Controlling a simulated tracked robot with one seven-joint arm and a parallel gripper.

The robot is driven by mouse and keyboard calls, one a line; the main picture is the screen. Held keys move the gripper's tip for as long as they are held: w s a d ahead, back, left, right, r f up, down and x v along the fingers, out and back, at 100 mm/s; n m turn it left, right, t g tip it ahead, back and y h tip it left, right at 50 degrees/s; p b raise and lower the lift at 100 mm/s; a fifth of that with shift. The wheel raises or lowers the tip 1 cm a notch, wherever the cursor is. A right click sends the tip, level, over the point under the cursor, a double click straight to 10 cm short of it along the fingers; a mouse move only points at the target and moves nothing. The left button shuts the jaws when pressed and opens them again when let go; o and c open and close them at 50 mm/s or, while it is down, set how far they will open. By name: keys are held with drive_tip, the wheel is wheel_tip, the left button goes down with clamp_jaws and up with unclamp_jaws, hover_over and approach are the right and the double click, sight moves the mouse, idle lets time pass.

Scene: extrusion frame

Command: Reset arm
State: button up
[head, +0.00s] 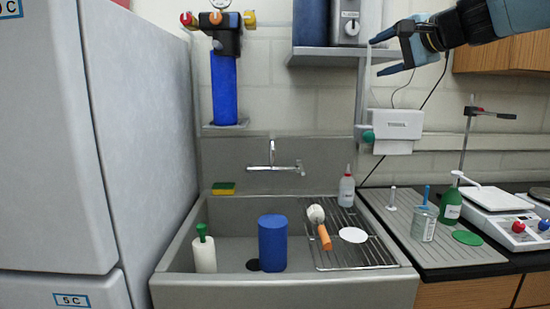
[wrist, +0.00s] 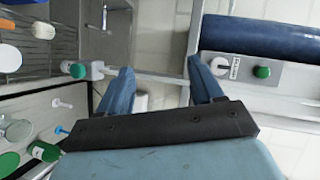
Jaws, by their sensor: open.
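My gripper (head: 373,56) is at the upper right in the head view, pointing left, in front of the wall near the shelf. Its two blue fingers are spread apart with nothing between them. In the wrist view my gripper (wrist: 160,78) also shows open and empty, with both blue fingers pointing toward the shelf post. My arm reaches in from the upper right corner of the head view.
A sink (head: 180,263) holds a blue cylinder (head: 272,245), a white bottle (head: 204,252) and a wire rack (head: 375,258) with a brush. A shelf (head: 325,53) and a towel dispenser (head: 397,124) are close to my gripper. A hotplate (head: 510,214) stands right.

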drive_tip(key=s+f+n+g+h, duration=0.2)
drive_tip(key=s+f+n, duration=0.1)
drive_tip(key=s+f, duration=0.4)
drive_tip(key=s+a+f+n+g+h, duration=0.1)
drive_tip(key=s+f, duration=0.6)
drive_tip(key=f, duration=0.7)
drive_tip(key=s+a+f+n+g+h, duration=0.1)
drive_tip(key=s+f+n+g+h, duration=0.2)
drive_tip(key=f, duration=0.7)
drive_tip(key=s+n+g, duration=0.2)
drive_tip(key=s+n, duration=0.1)
drive_tip(key=s, duration=0.1)
drive_tip(key=shift+a+f+n+h, duration=0.2)
drive_tip(key=shift+f+n+h, duration=0.1)
drive_tip(key=shift+f+h, duration=0.1)
